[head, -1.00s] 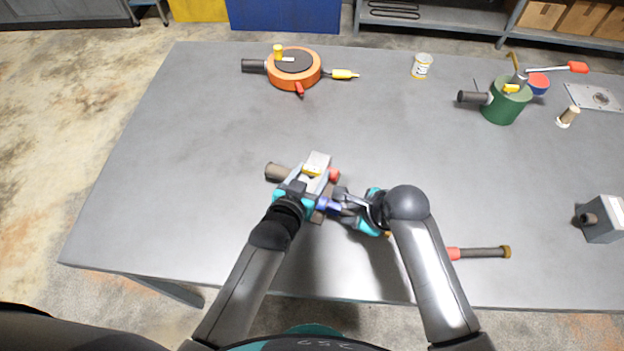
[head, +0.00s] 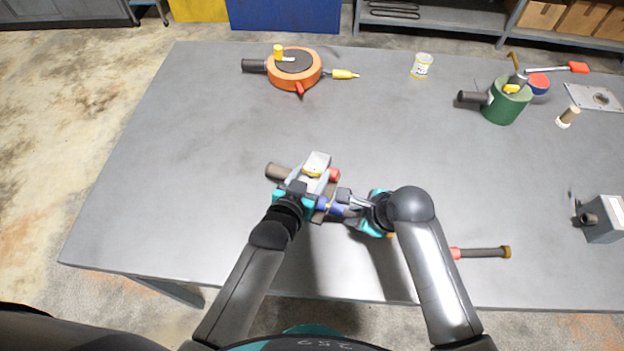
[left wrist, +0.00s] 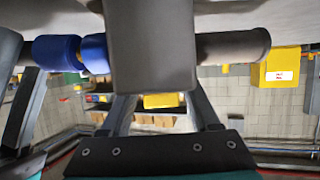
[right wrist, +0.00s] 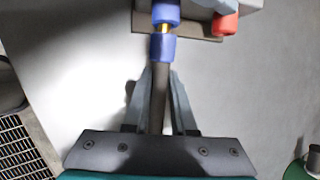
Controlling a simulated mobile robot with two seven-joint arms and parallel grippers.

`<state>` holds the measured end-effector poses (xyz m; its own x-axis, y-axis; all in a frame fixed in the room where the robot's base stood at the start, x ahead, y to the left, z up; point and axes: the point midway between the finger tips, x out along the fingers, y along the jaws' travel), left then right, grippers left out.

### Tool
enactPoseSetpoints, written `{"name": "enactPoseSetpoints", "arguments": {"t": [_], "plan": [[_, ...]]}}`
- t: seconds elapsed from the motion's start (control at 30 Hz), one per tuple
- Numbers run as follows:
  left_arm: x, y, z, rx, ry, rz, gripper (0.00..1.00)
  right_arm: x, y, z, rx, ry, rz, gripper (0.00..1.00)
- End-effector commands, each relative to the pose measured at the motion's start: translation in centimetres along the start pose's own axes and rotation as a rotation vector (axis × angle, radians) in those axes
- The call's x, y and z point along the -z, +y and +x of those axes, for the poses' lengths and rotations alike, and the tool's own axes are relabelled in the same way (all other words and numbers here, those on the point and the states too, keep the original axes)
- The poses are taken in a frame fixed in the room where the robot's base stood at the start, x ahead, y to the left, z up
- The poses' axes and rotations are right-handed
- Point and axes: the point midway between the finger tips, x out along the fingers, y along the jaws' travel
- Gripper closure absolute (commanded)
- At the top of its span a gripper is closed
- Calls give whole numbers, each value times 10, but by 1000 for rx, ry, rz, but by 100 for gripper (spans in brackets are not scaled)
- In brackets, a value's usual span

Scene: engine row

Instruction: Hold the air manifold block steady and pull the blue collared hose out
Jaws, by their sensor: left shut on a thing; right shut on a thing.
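The grey air manifold block (head: 318,160) is near the middle of the table; it fills the centre of the left wrist view (left wrist: 152,50). My left gripper (head: 308,186) is shut on it. The blue collared hose (right wrist: 158,95) is dark, with a blue collar (right wrist: 162,48) at its end. A short brass piece (right wrist: 164,28) shows between that collar and a blue port (right wrist: 165,10) on the block. Hose and port are in line, with a small gap. My right gripper (head: 346,200) is shut on the hose behind the collar. The fingers partly hide the hose in the head view.
A dark stub (head: 280,172) and a red fitting (head: 334,175) stick out from the block. A red-collared hose (head: 482,253) lies near the front edge. An orange round unit (head: 308,80), green cylinder (head: 503,108) and grey box (head: 604,220) stand farther off. The table's left side is clear.

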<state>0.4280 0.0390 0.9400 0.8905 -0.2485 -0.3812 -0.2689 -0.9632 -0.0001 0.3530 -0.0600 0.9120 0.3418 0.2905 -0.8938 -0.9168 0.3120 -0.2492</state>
Motion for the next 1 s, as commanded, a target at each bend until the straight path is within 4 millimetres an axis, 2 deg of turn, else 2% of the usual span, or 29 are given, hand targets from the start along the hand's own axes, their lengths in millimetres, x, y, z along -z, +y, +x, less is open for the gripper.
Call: {"name": "enactPoseSetpoints", "arguments": {"t": [0.03,1.0], "plan": [[-8,-4,-1,5,-18,4,100,4,-1,-1,3,5,1,100],[-8,-3,-1,3,-18,4,100,26,-2,-10,2,4,1,100]]}}
